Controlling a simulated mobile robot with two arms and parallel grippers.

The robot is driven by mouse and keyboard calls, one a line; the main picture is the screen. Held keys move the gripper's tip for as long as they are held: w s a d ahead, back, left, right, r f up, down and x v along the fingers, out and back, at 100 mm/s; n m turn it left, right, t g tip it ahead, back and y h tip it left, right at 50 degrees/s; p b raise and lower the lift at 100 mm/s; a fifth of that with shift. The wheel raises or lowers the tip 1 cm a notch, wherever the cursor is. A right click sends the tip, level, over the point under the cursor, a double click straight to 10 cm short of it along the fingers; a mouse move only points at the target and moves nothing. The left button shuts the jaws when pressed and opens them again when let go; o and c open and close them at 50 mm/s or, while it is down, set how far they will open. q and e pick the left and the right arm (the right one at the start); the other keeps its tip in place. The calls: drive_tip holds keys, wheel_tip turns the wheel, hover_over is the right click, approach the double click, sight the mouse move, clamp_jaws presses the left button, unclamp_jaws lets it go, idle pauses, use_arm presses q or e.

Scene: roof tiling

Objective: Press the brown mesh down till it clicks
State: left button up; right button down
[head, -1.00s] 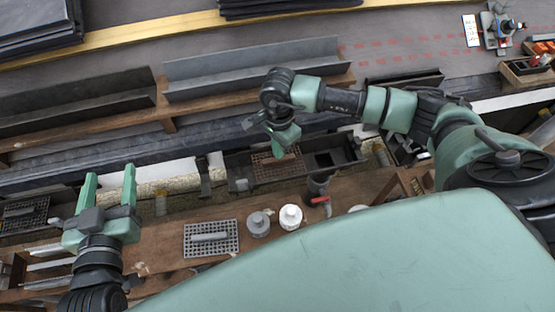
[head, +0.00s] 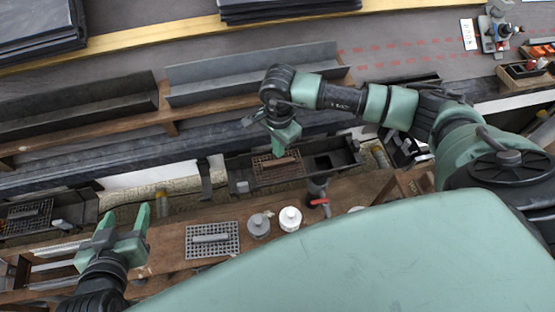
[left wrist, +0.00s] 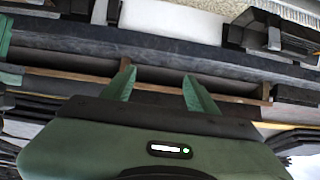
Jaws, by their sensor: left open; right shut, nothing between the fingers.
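My left gripper (head: 128,228) is open and empty over the left part of the wooden plank. Its two green fingers also show in the left wrist view (left wrist: 158,90).
On the wooden plank (head: 165,250) are a grey mesh with a handle (head: 211,238), a grey cap (head: 258,225) and a white cap (head: 290,218). A red-handled tool (head: 319,197) stands near the trough. Another dark mesh (head: 28,216) lies at far left.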

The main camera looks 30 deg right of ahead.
drive_tip(key=shift+r+p, duration=0.4)
drive_tip(key=shift+r, duration=0.25)
drive_tip(key=shift+r+p, duration=0.35)
drive_tip(key=shift+r, duration=0.2)
use_arm(q)
drive_tip(key=s+a+f+g+y+p, duration=0.1)
drive_tip(key=s+a+f+g, duration=0.1)
drive_tip(key=s, duration=0.4)
drive_tip(key=s+a+f+g+y+p, duration=0.1)
drive_tip(key=s+a+f+g, duration=0.1)
drive_tip(key=s+f+g, duration=0.2)
drive_tip(key=s+g, duration=0.1)
drive_tip(key=s, duration=0.2)
drive_tip(key=shift+a+g, duration=0.25)
drive_tip(key=shift+g, duration=0.15)
use_arm(e)
wheel_tip(320, 180, up, 3)
use_arm(q)
drive_tip(key=shift+s, duration=0.15)
